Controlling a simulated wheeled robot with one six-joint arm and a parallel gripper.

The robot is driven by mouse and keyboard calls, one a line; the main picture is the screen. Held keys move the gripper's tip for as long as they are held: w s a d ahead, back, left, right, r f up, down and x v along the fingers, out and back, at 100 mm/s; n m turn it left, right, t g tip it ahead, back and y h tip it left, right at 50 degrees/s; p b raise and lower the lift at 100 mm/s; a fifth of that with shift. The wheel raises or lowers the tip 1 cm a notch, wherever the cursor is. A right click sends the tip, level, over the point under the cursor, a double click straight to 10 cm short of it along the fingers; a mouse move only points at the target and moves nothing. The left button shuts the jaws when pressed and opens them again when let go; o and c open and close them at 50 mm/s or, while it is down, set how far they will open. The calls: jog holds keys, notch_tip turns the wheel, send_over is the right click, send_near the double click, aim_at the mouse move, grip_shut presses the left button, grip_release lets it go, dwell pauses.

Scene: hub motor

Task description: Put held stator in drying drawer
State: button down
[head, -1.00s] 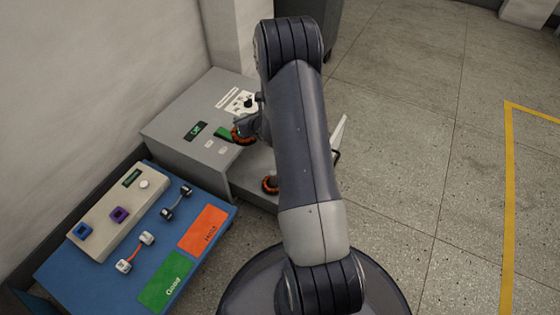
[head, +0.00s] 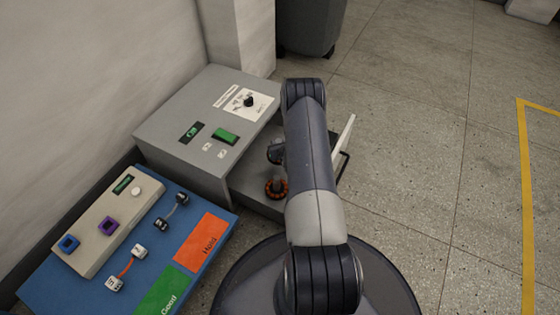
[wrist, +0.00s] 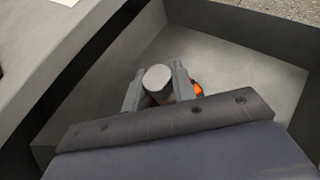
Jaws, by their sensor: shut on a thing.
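My gripper (wrist: 158,90) is shut on the stator's grey round post (wrist: 158,77), seen from above in the wrist view. The held stator is hidden in the head view, where part of my gripper (head: 277,152) shows left of my arm, over the open drying drawer (head: 252,190). The wrist view shows the drawer's grey floor (wrist: 225,65) below the gripper. Another stator with an orange ring (head: 276,189) stands upright in the drawer. Some orange shows by the right finger in the wrist view; I cannot tell which stator it belongs to. Contact with the floor cannot be told.
The grey dryer cabinet (head: 165,140) has a green switch (head: 225,136) and a dial (head: 249,101). A blue bench (head: 215,262) at the left carries orange and green pads, a beige tester (head: 90,240) and two dumbbell-shaped parts. A grey bin (head: 310,28) stands behind.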

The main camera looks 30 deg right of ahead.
notch_tip(320, 180, down, 7)
jog(key=b, duration=0.2)
jog(key=shift+b, duration=0.4)
jog(key=shift+f, duration=0.1)
jog(key=shift+f, duration=0.1)
jog(key=c, duration=1.2)
grip_release()
jog(key=shift+o, duration=0.2)
jog(key=p+v, duration=0.5)
jog(key=v, duration=0.7)
